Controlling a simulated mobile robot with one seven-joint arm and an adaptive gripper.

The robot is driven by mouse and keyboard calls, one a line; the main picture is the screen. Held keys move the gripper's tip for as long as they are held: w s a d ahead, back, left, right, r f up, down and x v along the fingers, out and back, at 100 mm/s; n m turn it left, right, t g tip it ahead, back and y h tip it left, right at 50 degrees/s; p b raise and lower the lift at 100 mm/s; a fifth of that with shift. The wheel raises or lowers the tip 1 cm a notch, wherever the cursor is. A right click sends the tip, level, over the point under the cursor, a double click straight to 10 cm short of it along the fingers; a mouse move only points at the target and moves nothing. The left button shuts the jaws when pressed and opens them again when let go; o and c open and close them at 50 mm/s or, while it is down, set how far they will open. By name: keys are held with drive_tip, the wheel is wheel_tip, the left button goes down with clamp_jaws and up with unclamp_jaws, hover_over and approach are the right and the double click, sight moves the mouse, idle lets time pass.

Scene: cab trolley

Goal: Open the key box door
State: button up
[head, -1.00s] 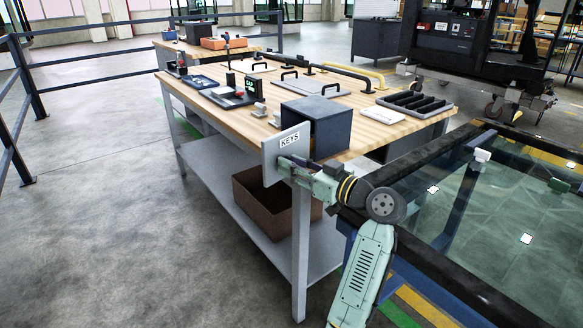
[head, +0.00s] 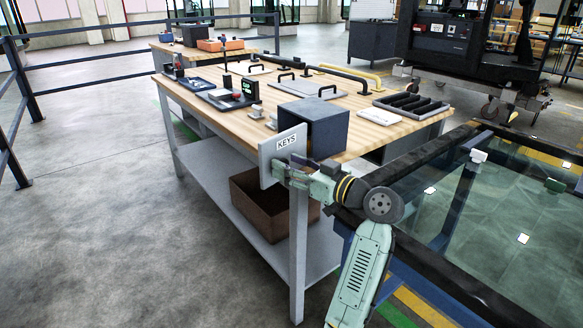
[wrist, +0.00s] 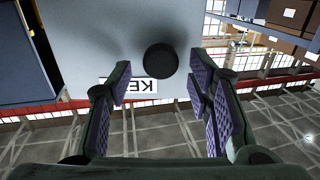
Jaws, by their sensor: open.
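The key box (head: 328,122) is a dark grey box on the near corner of the workbench. Its light grey door (head: 268,165), labelled KEYS, stands out at an angle from the box's left side. My gripper (head: 290,170) is at the door's lower part. In the wrist view, the door (wrist: 105,35) fills the upper middle and bears a round black knob (wrist: 160,58). My open fingers (wrist: 160,88) are on either side, with the knob centred between and just beyond the tips; no contact shows. The left finger hides part of the KEYS label (wrist: 142,86).
The wooden workbench (head: 215,118) carries trays, handles and a small device with a green display (head: 251,88). A brown bin (head: 250,205) sits on its lower shelf. A glass-topped, dark-framed structure (head: 480,225) is close on the right. Open floor (head: 100,230) lies left.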

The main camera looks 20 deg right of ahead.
wheel_tip(320, 180, up, 10)
drive_tip(key=shift+f, duration=0.2)
idle(0.4)
